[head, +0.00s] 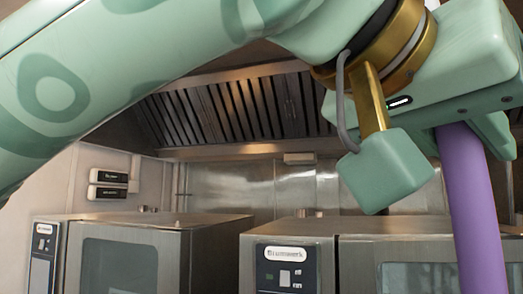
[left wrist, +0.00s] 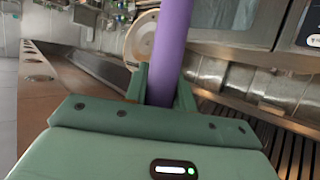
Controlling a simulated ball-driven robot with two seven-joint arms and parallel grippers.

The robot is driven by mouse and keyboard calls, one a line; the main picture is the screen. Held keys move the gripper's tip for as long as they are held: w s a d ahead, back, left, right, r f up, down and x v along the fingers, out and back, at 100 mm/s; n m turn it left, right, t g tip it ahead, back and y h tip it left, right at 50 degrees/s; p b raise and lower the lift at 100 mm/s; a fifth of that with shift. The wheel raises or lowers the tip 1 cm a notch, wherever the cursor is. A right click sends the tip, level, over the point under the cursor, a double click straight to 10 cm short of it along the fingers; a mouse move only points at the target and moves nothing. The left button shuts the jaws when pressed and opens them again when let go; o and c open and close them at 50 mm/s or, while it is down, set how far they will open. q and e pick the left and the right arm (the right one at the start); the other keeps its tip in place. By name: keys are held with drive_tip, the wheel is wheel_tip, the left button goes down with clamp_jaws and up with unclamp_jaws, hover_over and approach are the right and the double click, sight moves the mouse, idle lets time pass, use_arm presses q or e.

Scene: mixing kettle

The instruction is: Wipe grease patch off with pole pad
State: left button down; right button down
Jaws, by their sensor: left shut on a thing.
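A purple pole (head: 474,215) runs down the right side of the head view and leaves the frame at the bottom. My left gripper (head: 472,132) is shut on this pole near the upper right. In the left wrist view the pole (left wrist: 171,45) stands between the green fingers of my left gripper (left wrist: 160,92) and leaves the top of the frame. A pale round disc (left wrist: 138,40) shows beside the pole there; I cannot tell whether it is the pad. I cannot make out a grease patch. My right gripper is not in view.
Two steel ovens (head: 150,225) and (head: 290,230) stand low in the head view. A hood with dark slatted filters (head: 235,108) hangs above a steel wall (head: 235,185). The left wrist view shows a brown ledge with round holes (left wrist: 40,78) at left.

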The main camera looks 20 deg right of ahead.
use_arm(q)
drive_tip(key=shift+w+a, duration=4.25)
drive_tip(key=shift+a, duration=2)
wheel_tip(320, 180, down, 9)
drive_tip(key=b, duration=0.4)
drive_tip(key=shift+a, duration=0.15)
